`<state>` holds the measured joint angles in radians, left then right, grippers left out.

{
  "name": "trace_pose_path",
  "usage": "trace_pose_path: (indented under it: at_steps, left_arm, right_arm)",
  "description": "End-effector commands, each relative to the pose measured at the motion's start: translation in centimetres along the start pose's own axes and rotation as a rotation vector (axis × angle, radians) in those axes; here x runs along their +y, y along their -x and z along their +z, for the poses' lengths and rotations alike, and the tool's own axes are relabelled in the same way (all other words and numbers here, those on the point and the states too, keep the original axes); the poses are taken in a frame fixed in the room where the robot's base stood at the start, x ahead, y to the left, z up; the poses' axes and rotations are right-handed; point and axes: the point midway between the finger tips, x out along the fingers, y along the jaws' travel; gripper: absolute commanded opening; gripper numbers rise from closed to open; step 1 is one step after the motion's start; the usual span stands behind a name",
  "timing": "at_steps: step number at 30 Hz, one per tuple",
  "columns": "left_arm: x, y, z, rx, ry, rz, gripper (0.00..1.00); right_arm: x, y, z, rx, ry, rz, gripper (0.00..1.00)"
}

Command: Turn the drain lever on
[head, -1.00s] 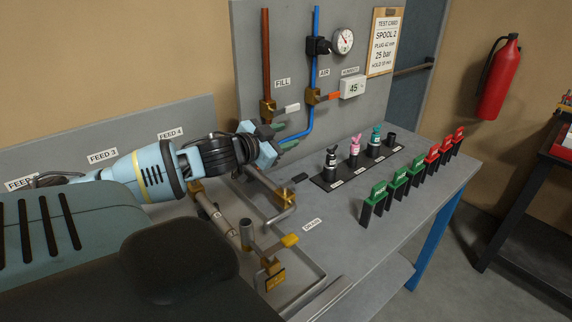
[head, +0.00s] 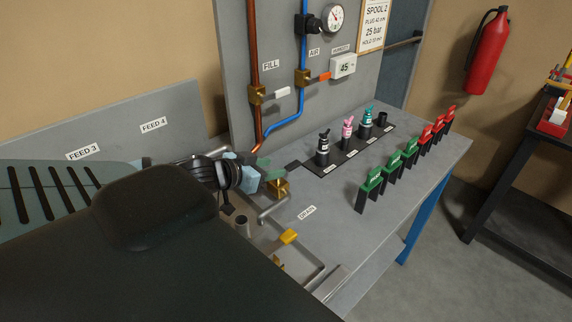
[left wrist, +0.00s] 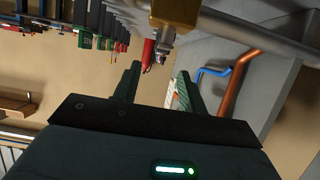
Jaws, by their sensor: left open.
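The drain lever has a yellow handle (head: 289,236), which shows in the head view beside the "DRAIN" label (head: 307,212) on the bench. Its valve body below is mostly hidden by my own body. My left gripper (head: 272,170) is over the bench, above and beyond the yellow handle and apart from it. Its green fingers are spread and empty. In the left wrist view the open fingers (left wrist: 157,85) show a gap, with a brass fitting (left wrist: 176,12) on a metal pipe beyond them. I cannot tell whether that fitting belongs to the drain. My right gripper is not in view.
The fill valve (head: 257,95) and air valve (head: 303,78) sit on the upright panel behind. Several bottles (head: 347,130) stand on a black strip, and a row of green and red tags (head: 411,152) runs along the right.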

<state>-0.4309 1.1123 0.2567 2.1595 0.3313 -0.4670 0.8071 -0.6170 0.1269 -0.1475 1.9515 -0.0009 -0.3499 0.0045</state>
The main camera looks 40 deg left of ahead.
Motion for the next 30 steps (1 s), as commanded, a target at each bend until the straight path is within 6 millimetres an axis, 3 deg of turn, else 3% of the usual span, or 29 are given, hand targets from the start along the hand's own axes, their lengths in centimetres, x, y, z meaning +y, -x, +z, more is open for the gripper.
trace_pose_path:
  at_steps: [18,30]
  left_arm:
    - [-0.1,-4.9,-0.2,0.004,-0.001,-0.003,0.42]
    - [0.0,-6.5,-0.1,0.001,-0.003,-0.001,0.42]
  right_arm:
    - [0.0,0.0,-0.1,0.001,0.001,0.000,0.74]
    - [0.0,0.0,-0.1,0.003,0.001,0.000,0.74]
